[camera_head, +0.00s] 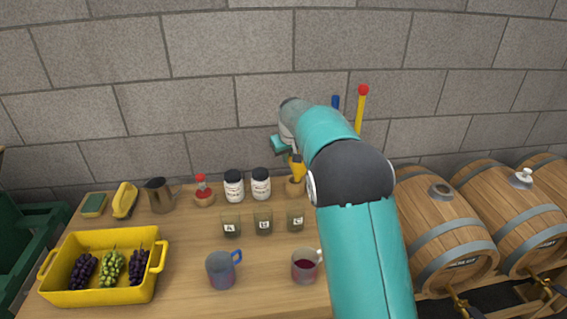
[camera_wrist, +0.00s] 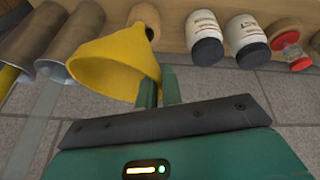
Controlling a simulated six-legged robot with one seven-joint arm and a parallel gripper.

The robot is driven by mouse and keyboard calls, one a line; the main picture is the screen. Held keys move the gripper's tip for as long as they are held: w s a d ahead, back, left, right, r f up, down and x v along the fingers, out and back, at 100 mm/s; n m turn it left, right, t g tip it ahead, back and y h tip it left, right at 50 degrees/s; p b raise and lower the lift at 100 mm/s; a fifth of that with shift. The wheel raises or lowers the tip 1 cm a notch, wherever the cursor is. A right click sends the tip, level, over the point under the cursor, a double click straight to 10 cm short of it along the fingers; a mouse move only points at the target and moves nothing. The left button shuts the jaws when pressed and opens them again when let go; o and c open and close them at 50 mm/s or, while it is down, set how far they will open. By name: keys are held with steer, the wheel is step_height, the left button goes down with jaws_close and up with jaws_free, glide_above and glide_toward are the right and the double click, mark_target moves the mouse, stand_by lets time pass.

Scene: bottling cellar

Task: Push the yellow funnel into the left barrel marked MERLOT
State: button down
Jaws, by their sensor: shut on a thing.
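The yellow funnel (camera_head: 297,168) is at the back of the wooden table, just above or at a small wooden stand (camera_head: 295,187); contact between them cannot be told. In the wrist view the funnel (camera_wrist: 112,62) is large, with its wide cone at the left of my fingers. My gripper (camera_wrist: 160,85) is shut on the funnel's edge. In the head view my gripper (camera_head: 284,146) is partly hidden by my arm. The left barrel (camera_head: 430,225) lies at the right, with a dark open hole (camera_head: 440,190) on top. Its front label is too small to read surely.
Another barrel (camera_head: 500,215) with a white stopper (camera_head: 522,178) is further right. Jars (camera_head: 261,184), lettered glasses (camera_head: 263,222), two mugs (camera_head: 222,270) and a yellow grape crate (camera_head: 60,296) stand on the table. My arm hides the table's right part. Grey cylinders (camera_wrist: 82,38) are beside the funnel.

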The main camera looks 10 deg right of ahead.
steer(key=s+d+r, duration=0.4)
steer(key=s+r, duration=0.1)
steer(key=s, duration=0.4)
steer(key=shift+s, duration=0.15)
steer(key=shift+r, duration=0.1)
